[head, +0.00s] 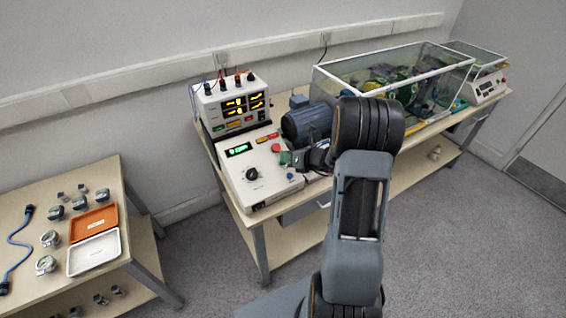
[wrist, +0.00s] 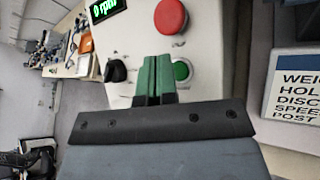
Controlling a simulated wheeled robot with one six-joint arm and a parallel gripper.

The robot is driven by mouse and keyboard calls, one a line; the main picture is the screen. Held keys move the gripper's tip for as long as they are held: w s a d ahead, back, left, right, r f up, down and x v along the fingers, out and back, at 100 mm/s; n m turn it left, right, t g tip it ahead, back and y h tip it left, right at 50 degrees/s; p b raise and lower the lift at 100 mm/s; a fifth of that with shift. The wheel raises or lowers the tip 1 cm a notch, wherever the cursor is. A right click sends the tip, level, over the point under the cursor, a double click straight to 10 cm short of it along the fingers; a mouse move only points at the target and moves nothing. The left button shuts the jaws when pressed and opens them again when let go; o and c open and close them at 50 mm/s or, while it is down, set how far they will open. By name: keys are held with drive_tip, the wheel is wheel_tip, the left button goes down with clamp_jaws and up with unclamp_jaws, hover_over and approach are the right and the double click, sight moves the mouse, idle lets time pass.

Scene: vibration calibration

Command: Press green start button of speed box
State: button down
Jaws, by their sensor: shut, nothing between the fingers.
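The speed box (head: 262,188) is a pale console on the bench, with a lit green display (head: 238,149), a red button (head: 276,148) and a black knob (head: 251,174). The wrist view shows its display reading 0 rpm (wrist: 107,9), the red button (wrist: 171,16), the black knob (wrist: 117,70) and the round green start button (wrist: 182,70). My gripper (wrist: 157,78) is shut and empty, its green fingers between knob and green button, just left of the button in that view.
A metering unit (head: 207,112) with orange displays stands behind the box. A blue motor (head: 305,124) and a glass enclosure (head: 395,62) lie to the right.

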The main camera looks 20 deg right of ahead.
drive_tip(key=shift+f, duration=0.1)
drive_tip(key=shift+w+f+b, duration=0.2)
drive_tip(key=shift+f+b, duration=0.1)
drive_tip(key=shift+b, duration=0.05)
drive_tip(key=shift+w+f+b, duration=0.15)
drive_tip(key=shift+f+b, duration=0.15)
drive_tip(key=shift+f, duration=0.05)
idle(0.8)
drive_tip(key=shift+r, duration=0.1)
drive_tip(key=shift+s+r+p, duration=0.35)
drive_tip(key=shift+r+p, duration=0.2)
drive_tip(key=shift+r, duration=0.1)
idle(0.4)
drive_tip(key=r+p, duration=0.1)
drive_tip(key=s+r+p, duration=0.1)
drive_tip(key=r, duration=0.1)
drive_tip(key=s+r+p, duration=0.1)
drive_tip(key=shift+s+d+r+p, duration=0.1)
drive_tip(key=shift+d+r+p, duration=0.05)
drive_tip(key=shift+r+p, duration=0.15)
idle(0.8)
